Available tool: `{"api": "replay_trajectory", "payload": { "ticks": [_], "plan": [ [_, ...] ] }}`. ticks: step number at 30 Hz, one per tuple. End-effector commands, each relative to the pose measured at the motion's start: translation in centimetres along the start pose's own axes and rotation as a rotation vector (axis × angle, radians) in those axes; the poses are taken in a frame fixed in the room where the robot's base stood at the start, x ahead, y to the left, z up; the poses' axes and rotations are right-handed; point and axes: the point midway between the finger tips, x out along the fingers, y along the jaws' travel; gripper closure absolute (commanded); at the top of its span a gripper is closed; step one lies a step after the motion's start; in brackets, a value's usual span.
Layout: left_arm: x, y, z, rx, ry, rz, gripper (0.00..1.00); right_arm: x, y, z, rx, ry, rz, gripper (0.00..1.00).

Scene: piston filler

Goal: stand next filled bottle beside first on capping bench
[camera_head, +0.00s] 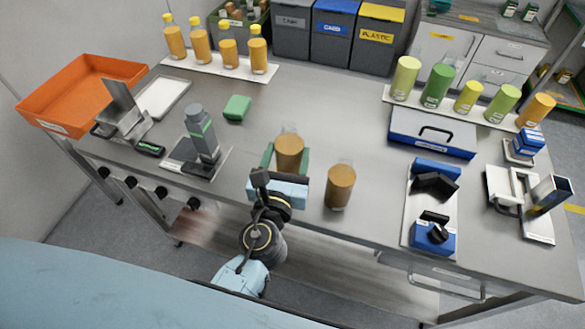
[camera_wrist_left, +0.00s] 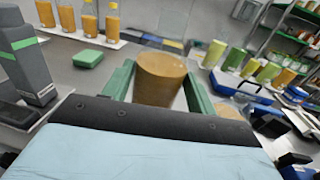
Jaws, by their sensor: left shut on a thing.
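My left gripper (camera_head: 286,160) is shut on a bottle filled with amber liquid (camera_head: 289,152), one green finger on each side of it. The held bottle (camera_wrist_left: 160,78) looks upright in the left wrist view, between the green fingers. Another filled bottle (camera_head: 340,186) stands on the bench (camera_head: 300,95) to the right of the held one, near the front edge, with a small gap between them. I cannot tell whether the held bottle touches the bench. My right gripper does not show.
A grey filler device (camera_head: 202,135) stands left of my gripper, with a green sponge (camera_head: 237,107) behind. Several capped bottles (camera_head: 228,47) stand on a back-left strip. A blue case (camera_head: 433,132) and tools (camera_head: 434,190) lie at right. An orange tray (camera_head: 80,92) is far left.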

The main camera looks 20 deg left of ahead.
Motion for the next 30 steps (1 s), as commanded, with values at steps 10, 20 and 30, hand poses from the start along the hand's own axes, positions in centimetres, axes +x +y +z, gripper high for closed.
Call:
{"api": "replay_trajectory", "payload": {
  "ticks": [10, 20, 30],
  "plan": [
    [0.1, 0.0, -3.3, 0.001, -0.005, -0.002, 0.79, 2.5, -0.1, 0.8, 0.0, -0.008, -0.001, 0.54],
    [0.1, 0.0, -5.3, -0.001, -0.005, -0.001, 0.79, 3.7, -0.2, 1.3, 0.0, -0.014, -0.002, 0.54],
    [0.0, 0.0, -5.8, 0.0, -0.002, 0.0, 0.39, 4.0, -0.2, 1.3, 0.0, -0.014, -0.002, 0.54]
  ]
}}
